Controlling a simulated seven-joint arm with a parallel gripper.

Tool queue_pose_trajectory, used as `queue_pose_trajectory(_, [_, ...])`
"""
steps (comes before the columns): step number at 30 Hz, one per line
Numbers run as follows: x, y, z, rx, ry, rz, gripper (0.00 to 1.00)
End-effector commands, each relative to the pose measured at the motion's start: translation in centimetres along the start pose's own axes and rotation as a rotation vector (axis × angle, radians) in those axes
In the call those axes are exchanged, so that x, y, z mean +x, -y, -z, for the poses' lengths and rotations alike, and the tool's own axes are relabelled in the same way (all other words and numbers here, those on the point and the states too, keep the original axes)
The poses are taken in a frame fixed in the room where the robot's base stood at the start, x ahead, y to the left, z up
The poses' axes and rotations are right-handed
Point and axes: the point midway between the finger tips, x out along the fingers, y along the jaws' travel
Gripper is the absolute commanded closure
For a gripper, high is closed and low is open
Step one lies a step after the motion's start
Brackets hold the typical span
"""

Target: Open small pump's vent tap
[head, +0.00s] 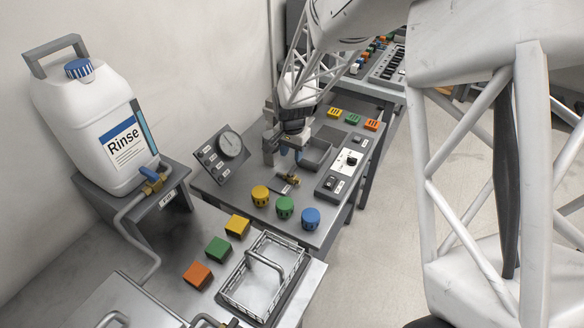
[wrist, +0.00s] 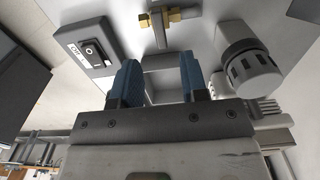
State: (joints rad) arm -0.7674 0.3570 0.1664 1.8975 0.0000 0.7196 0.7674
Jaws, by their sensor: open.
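A small brass tap (head: 292,180) with a grey handle sits on the far grey bench, just in front of my gripper. A brass fitting with a grey bar also shows at the top of the wrist view (wrist: 158,20), ahead of my fingertips. My gripper (head: 284,155) is over this bench, with its blue-padded fingers (wrist: 160,75) apart and nothing seen held between them. A pale cylinder with a slotted end (wrist: 250,70) and a finned part are close right of the fingers in the wrist view; I cannot tell if they are the small pump. My gripper hides part of the bench.
A gauge panel (head: 222,155) stands left of my gripper. A switch box (head: 330,186) is to the right, near yellow, green and blue round knobs (head: 285,206). A grey tray (head: 318,152) is close behind. A wire basket (head: 262,275) and a Rinse canister (head: 100,125) are nearer.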

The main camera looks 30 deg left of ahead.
Motion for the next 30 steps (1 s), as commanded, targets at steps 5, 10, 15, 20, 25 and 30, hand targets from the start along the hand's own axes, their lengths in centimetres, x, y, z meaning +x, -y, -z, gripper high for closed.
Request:
queue_pose_trajectory(5, [1.9,-0.1,-0.1,0.0,0.003,-0.003,0.6])
queue_pose_trajectory(10, [3.9,-0.1,0.0,0.0,0.002,-0.002,0.6])
queue_pose_trajectory(15, [5.6,0.0,0.0,0.0,0.002,-0.002,0.6])
queue_pose_trajectory(20, [6.6,0.0,0.0,0.0,0.001,-0.001,0.6])
queue_pose_trajectory(25, [6.9,0.0,0.0,0.0,0.001,-0.001,0.6])
queue_pose_trajectory(30, [6.9,0.0,0.0,0.0,0.001,-0.001,0.6])
